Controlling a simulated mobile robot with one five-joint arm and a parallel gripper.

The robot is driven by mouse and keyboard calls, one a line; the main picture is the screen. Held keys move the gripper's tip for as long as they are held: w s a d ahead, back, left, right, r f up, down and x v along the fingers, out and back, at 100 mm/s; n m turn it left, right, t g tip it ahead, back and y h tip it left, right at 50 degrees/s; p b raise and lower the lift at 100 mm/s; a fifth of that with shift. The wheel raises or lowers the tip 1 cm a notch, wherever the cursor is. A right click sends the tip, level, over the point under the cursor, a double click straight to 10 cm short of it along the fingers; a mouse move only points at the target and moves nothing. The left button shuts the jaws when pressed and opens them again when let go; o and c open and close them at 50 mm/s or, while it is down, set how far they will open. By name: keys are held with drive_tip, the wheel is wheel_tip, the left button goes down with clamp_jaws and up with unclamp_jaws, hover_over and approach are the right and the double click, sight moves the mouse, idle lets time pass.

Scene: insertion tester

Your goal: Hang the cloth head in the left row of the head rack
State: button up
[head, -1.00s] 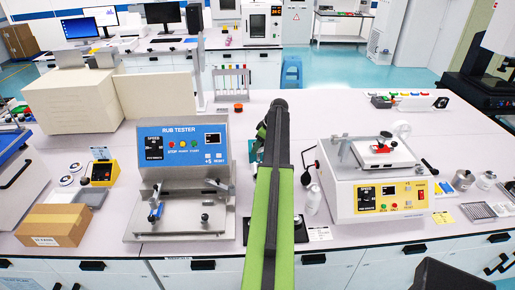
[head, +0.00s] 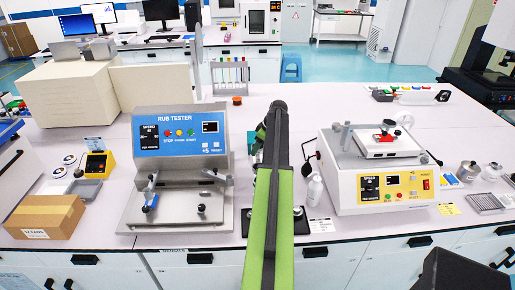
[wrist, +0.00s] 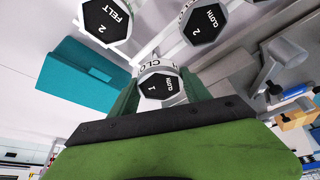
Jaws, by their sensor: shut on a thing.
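My gripper (wrist: 160,92) is shut on a head (wrist: 158,86) with a white ring and a dark octagonal face marked 1. Part of its rim lettering reads "CLO", so it appears to be the cloth head. Above it in the wrist view are two heads of like shape: a felt head marked 2 (wrist: 103,17) at the left and another cloth head marked 2 (wrist: 203,20) at the right. Whether the held head touches a rack cannot be told. In the head view my arm hides the gripper and the held head.
A teal block (wrist: 88,88) lies left of the gripper in the wrist view. The rub tester (head: 180,142) stands left of my arm and a yellow-fronted machine (head: 392,190) stands right. A cardboard box (head: 45,217) sits at the front left.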

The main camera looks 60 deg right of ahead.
sight(258, 160)
drive_tip(key=shift+f+b, duration=2)
drive_tip(key=shift+f, duration=0.35)
drive_tip(key=shift+s+a, duration=0.15)
drive_tip(key=shift+s, duration=0.05)
drive_tip(key=o, duration=1.5)
drive_tip(key=shift+w+r+p, duration=0.1)
drive_tip(key=shift+r+p, duration=0.4)
drive_tip(key=shift+p, duration=0.05)
wheel_tip(258, 160, up, 5)
drive_tip(key=p, duration=0.5)
drive_tip(key=shift+w+r, duration=0.1)
